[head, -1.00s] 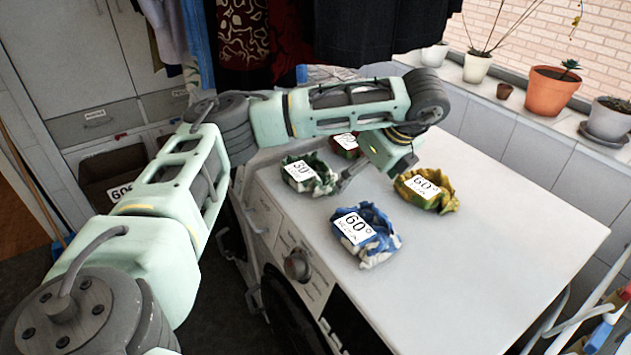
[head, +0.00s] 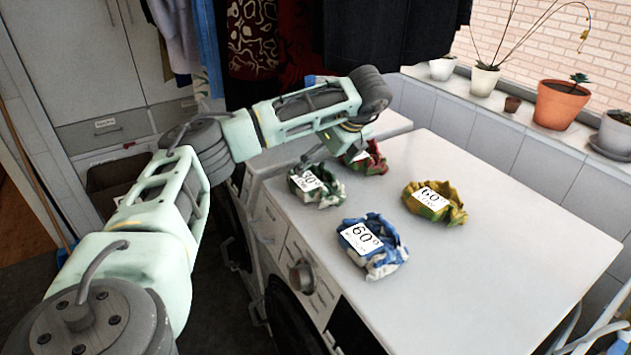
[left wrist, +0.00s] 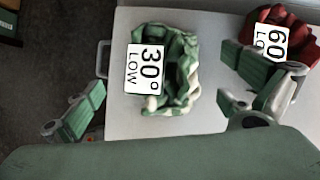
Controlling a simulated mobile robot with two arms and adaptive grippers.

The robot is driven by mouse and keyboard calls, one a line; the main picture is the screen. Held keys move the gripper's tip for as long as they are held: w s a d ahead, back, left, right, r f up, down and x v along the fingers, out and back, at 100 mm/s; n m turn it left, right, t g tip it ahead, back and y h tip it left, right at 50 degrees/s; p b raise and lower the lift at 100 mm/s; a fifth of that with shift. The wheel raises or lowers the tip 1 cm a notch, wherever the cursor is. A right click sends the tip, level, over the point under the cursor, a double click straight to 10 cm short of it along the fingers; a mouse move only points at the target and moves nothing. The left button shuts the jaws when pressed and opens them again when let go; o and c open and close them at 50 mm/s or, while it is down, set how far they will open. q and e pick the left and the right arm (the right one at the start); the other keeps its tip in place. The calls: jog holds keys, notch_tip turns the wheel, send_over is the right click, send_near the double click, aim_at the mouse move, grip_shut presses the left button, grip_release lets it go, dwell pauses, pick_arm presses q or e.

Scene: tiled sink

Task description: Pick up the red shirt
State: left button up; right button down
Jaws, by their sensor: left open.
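The red shirt (head: 374,159) is a crumpled bundle with a white label, at the back of the white machine top; my left arm hides part of it. In the left wrist view the red shirt (left wrist: 305,47) is at the upper right, its label reading 60, and the right finger overlaps its near edge. My left gripper (left wrist: 165,82) is open and empty. A green and white shirt (left wrist: 183,78), labelled 30° LOW, appears between its fingers. In the head view my left gripper (head: 332,157) is above the green and white shirt (head: 327,190) and left of the red one. My right gripper is not in view.
A blue and white shirt (head: 386,258) and a yellow shirt (head: 449,212), both labelled 60°, lie on the machine top (head: 500,270). Its right part is clear. Potted plants (head: 560,104) stand on the ledge behind; dark clothes (head: 370,30) hang above the back.

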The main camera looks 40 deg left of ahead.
aim_at(314, 174)
pick_arm(q)
jog(key=p+x, duration=0.1)
jog(key=x, duration=0.4)
jog(key=shift+c, duration=0.4)
jog(key=shift+s+d+f, duration=0.1)
jog(key=shift+s, duration=0.05)
jog(key=c, duration=1.4)
